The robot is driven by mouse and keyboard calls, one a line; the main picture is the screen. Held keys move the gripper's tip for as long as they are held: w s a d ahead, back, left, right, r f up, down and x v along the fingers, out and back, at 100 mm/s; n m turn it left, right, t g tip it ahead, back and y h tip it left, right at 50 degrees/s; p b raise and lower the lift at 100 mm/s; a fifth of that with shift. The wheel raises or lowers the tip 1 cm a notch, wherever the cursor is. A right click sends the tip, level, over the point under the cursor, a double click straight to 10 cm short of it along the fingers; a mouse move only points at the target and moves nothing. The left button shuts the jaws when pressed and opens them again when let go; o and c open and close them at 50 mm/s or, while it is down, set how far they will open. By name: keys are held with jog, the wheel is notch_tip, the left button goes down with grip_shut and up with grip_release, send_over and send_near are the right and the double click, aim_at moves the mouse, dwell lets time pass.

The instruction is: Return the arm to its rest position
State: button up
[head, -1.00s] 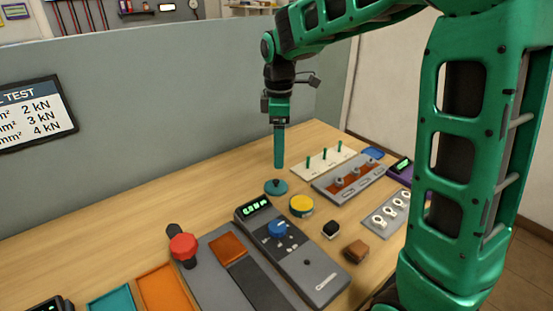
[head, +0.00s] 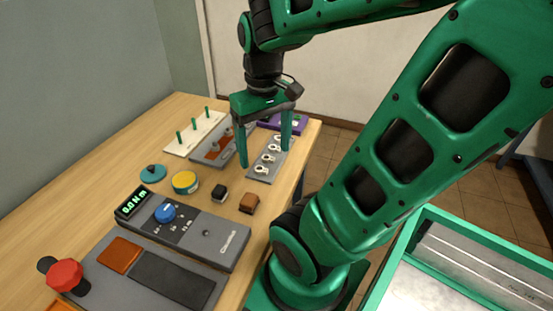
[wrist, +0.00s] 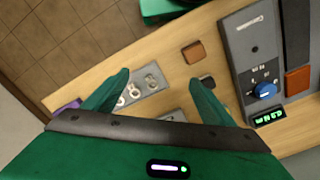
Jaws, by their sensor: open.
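My gripper (head: 264,152) hangs at the end of my green arm, above the right part of the wooden bench, with its fingers pointing down. Its two teal fingers are spread wide and nothing is between them. In the wrist view the same open fingers (wrist: 158,90) show over the bench. A grey plate with several metal ring lugs (head: 268,160) lies below and behind the fingers in the head view. The gripper appears to be above it and apart from it.
On the bench (head: 60,215) are a grey tester (head: 205,238) with a blue knob, a red knob (head: 64,276), a yellow tin (head: 186,182), a brown block (head: 249,203) and a pegged white board (head: 194,133). A green-rimmed tray (head: 432,212) is at the right.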

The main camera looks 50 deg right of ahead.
jog(key=s+m, duration=0.1)
jog(key=s+f+m, duration=0.1)
jog(key=s, duration=0.2)
jog(key=shift+s+d+f+m, duration=0.1)
jog(key=shift+s+f+m, duration=0.2)
jog(key=shift+f+m, duration=0.1)
jog(key=shift+w, duration=0.15)
jog(key=shift+w+f, duration=0.2)
jog(key=shift+w, duration=0.3)
